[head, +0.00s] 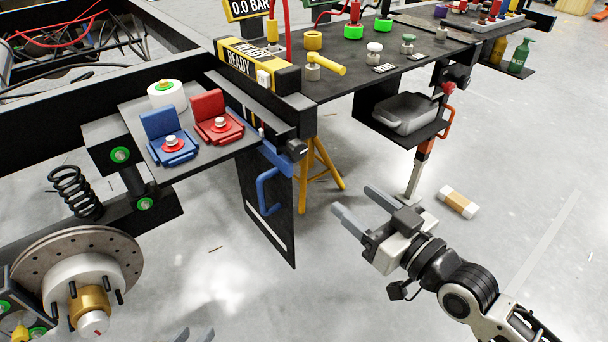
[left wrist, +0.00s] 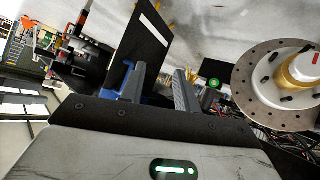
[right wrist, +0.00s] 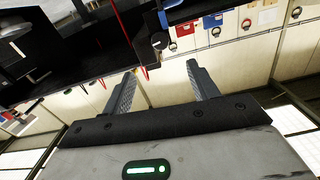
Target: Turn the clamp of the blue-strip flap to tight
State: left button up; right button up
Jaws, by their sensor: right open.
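The blue-strip flap (head: 262,215) is a dark panel hanging below the chassis edge, with a blue strip along its top and a blue handle. Its clamp appears to be the black knob (head: 297,149) at the strip's right end; whether it is tight I cannot tell. The flap also shows in the left wrist view (left wrist: 140,48), beyond the fingers. My right gripper (head: 357,203) is open and empty, right of the flap and apart from it. My left gripper (left wrist: 160,78) is open and empty; only its fingertips (head: 194,335) show at the head view's bottom edge.
A blue seat-like block (head: 165,140) and a red one (head: 215,115) sit on the shelf above the flap. A brake disc (head: 75,255) stands at lower left. A grey tray (head: 405,112) and a yellow stand (head: 318,172) are beyond.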

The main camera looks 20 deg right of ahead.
aim_at(300, 154)
jog(key=b+x, duration=0.2)
jog(key=x, duration=1.3)
jog(key=shift+w, duration=0.2)
pick_arm(q)
jog(key=shift+w+d+r+t+h, duration=0.15)
jog(key=shift+r+t, duration=0.2)
jog(key=shift+r, duration=0.15)
jog(key=shift+w+d+r+t+h, duration=0.1)
jog(key=shift+d+r+t+h, duration=0.05)
jog(key=shift+r+t, duration=0.25)
pick_arm(e)
jog(key=shift+w+a, duration=0.1)
jog(key=shift+w, duration=0.1)
jog(key=c, duration=1)
jog(key=shift+r+p, duration=0.2)
jog(key=shift+p, duration=0.2)
jog(key=shift+m+p, duration=0.45)
jog(key=shift+m, duration=0.15)
jog(key=shift+f, duration=0.15)
jog(key=o, duration=0.8)
pick_arm(q)
jog(key=shift+s+a+f+g, duration=0.15)
jog(key=shift+f+g, duration=0.4)
jog(key=shift+f, duration=0.1)
pick_arm(e)
jog(key=shift+o, duration=1)
